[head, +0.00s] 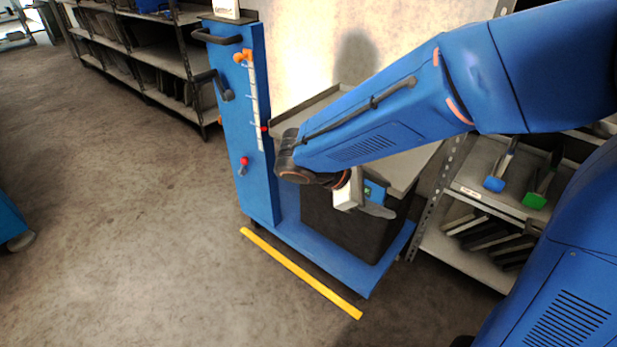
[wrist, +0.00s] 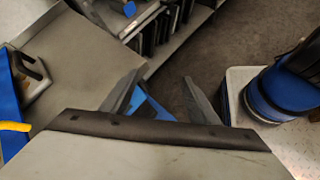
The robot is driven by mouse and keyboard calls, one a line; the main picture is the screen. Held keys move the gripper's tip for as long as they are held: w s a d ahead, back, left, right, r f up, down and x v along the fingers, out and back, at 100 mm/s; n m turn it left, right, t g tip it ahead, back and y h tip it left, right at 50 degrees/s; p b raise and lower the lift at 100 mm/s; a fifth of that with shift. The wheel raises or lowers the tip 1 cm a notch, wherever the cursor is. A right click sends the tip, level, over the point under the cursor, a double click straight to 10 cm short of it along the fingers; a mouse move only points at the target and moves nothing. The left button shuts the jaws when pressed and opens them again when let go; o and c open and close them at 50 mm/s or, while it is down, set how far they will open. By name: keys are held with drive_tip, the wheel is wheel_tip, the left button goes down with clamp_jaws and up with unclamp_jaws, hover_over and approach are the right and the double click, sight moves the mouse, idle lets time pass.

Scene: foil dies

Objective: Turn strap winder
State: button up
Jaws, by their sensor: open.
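A blue upright column (head: 240,120) stands left of my arm in the head view. It carries black handles, the lower one (head: 213,84) bent like a crank, an orange knob (head: 243,56) beside a white scale strip, and a small red-tipped lever (head: 244,163). I cannot tell for sure which is the strap winder. My gripper (head: 376,208) is to the right of the column, apart from it, over the cart's right part. In the wrist view my gripper (wrist: 160,92) shows two grey fingers spread apart. It is open, with nothing held.
The cart has a grey top (head: 408,165), partly behind my arm, and a blue base (head: 340,262). A yellow floor strip (head: 300,272) lies in front. A rack (head: 480,200) with dies stands at right, dark shelves (head: 155,60) at back left.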

drive_tip(key=a+f+n+t, duration=0.2)
drive_tip(key=a+n+t, duration=0.2)
drive_tip(key=a, duration=0.5)
drive_tip(key=a+f+n+t+h, duration=0.15)
drive_tip(key=a+n+t, duration=0.25)
drive_tip(key=a, duration=0.6)
drive_tip(key=a+f+n+t+y, duration=0.1)
drive_tip(key=a+f+n+t, duration=0.25)
drive_tip(key=a, duration=0.55)
drive_tip(key=x, duration=1.7)
drive_tip(key=shift+r+n, duration=0.35)
drive_tip(key=shift+r, duration=0.25)
drive_tip(key=shift+h, duration=0.25)
drive_tip(key=c, duration=1)
